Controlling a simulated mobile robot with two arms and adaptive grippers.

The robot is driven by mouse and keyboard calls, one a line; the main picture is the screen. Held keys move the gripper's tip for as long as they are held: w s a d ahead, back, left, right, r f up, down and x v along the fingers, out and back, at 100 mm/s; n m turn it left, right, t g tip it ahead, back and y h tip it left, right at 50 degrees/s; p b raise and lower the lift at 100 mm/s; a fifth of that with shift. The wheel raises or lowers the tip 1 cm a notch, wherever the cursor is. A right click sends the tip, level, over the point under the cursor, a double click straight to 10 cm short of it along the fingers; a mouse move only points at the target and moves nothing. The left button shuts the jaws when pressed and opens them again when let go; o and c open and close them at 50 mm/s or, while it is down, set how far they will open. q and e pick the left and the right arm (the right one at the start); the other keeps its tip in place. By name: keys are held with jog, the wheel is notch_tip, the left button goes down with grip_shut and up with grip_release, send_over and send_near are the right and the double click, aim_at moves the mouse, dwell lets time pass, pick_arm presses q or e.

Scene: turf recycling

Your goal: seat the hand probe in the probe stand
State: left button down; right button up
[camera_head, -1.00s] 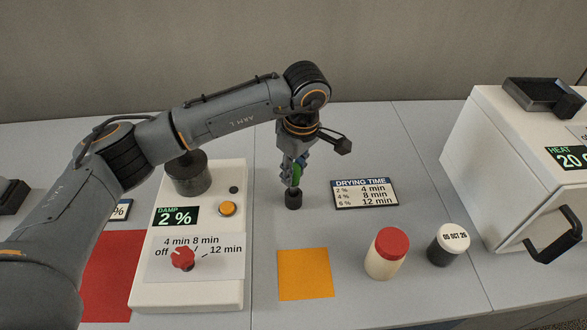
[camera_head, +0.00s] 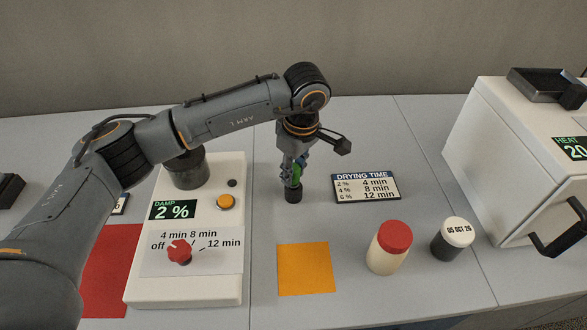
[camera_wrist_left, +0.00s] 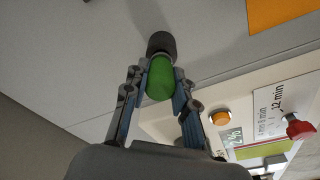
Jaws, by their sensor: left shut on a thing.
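My left gripper (camera_head: 295,172) is shut on the green hand probe (camera_head: 298,173), which points down above the bench. The green body (camera_wrist_left: 161,78) shows between the two fingers in the left wrist view. My right gripper is in neither view.
A drying-time sign (camera_head: 366,188), orange mat (camera_head: 305,269), red-lidded jar (camera_head: 388,247) and white-lidded jar (camera_head: 453,239) lie right. A white oven (camera_head: 490,150) stands far right.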

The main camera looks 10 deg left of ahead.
pick_arm(q)
jog(key=c, duration=1)
grip_release()
notch_tip(320, 180, up, 12)
jog(key=d, duration=0.1)
jog(key=shift+s+d, duration=0.15)
jog(key=shift+s, duration=0.25)
